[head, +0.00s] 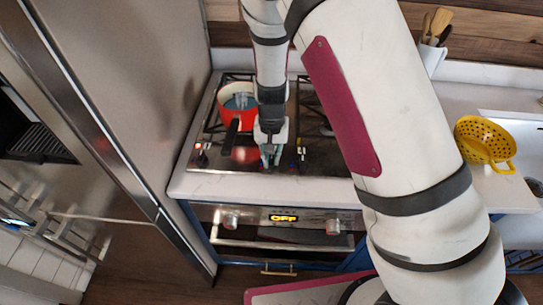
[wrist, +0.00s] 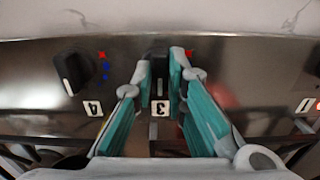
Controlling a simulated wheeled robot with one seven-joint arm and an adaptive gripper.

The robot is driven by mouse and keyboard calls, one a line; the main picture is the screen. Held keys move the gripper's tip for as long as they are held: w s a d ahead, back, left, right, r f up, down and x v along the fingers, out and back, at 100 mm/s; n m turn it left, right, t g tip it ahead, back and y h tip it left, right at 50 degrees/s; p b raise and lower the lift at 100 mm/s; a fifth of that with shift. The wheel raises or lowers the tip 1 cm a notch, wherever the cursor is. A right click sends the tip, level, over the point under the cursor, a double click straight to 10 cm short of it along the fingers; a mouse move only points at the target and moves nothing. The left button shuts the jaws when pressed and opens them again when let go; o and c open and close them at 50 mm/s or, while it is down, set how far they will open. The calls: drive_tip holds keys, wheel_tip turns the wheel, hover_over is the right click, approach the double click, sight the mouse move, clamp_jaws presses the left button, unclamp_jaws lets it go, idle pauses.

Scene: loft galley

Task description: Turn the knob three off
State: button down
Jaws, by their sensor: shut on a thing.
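Knob three (wrist: 160,72) is a dark knob on the steel cooktop panel in the wrist view, above the label "3" (wrist: 160,108), which appears upside down. My gripper (wrist: 162,66) has its teal fingers on either side of the knob and is shut on it. The knob's grip runs roughly up and down in that view; its exact angle is partly hidden. A red mark (wrist: 189,53) shows by the right fingertip. In the head view my gripper (head: 270,157) is at the front of the cooktop and hides the knob.
Knob four (wrist: 72,72) sits left of my fingers in the wrist view, with red and blue marks. A red pot (head: 238,105) stands on the cooktop (head: 330,160) close to my wrist. A yellow colander (head: 485,140) is on the right counter. The oven display (head: 283,217) reads OFF.

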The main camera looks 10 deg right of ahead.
sight(271, 159)
drive_tip(key=c, duration=1.6)
unclamp_jaws()
wheel_tip(271, 159, up, 12)
